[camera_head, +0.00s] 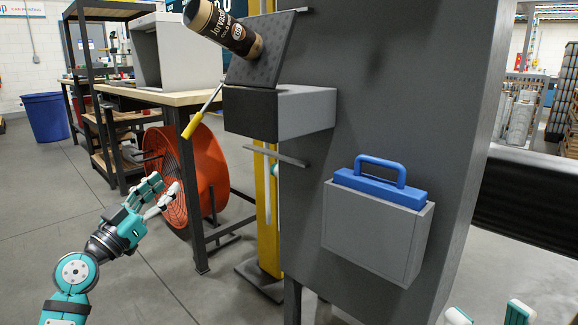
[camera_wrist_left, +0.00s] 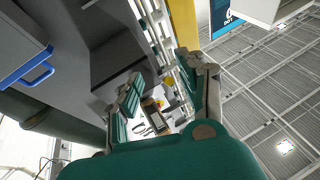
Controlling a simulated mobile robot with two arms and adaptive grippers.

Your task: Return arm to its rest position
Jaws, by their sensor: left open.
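My left gripper (camera_head: 166,194) is raised at the left in the head view, above the floor, with its fingers spread and nothing between them. In the left wrist view its two fingers (camera_wrist_left: 162,92) stand apart, also empty. Two teal and white tips of my right gripper (camera_head: 489,314) show at the bottom right edge of the head view, apart from each other; the rest is out of frame. A brown and black can (camera_head: 226,30) leans tilted at the slanted dark plate (camera_head: 262,55) of the grey machine, well away from my left gripper.
The grey machine (camera_head: 375,110) fills the centre right, with a blue-handled box (camera_head: 372,240) on its side. A yellow-handled tool (camera_head: 193,124) juts out left. The left floor is clear.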

